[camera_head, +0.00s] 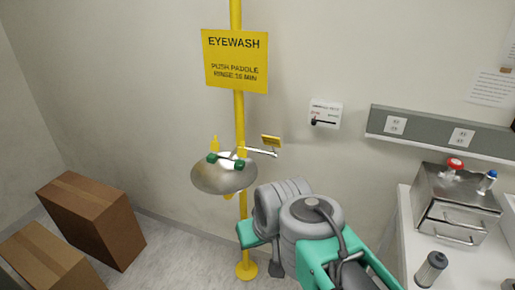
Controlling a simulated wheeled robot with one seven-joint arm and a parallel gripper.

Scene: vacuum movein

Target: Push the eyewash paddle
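The eyewash station stands against the wall on a yellow pole (240,120). Its round metal bowl (222,178) has two green spray heads (238,164) over it. A small yellow paddle (270,141) sits at the end of a metal arm to the right of the bowl. A yellow sign (236,61) above reads EYEWASH and push paddle. My arm, in grey and teal, rises from the lower right and ends below and right of the bowl, with a visible gap to the paddle. I cannot make out my gripper's fingers.
Cardboard boxes (92,216) stand on the floor at left. A counter (415,245) at right holds a metal box (456,202) and a grey cylinder (431,269). A grey outlet rail (430,130) and a small white panel (325,114) are on the wall.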

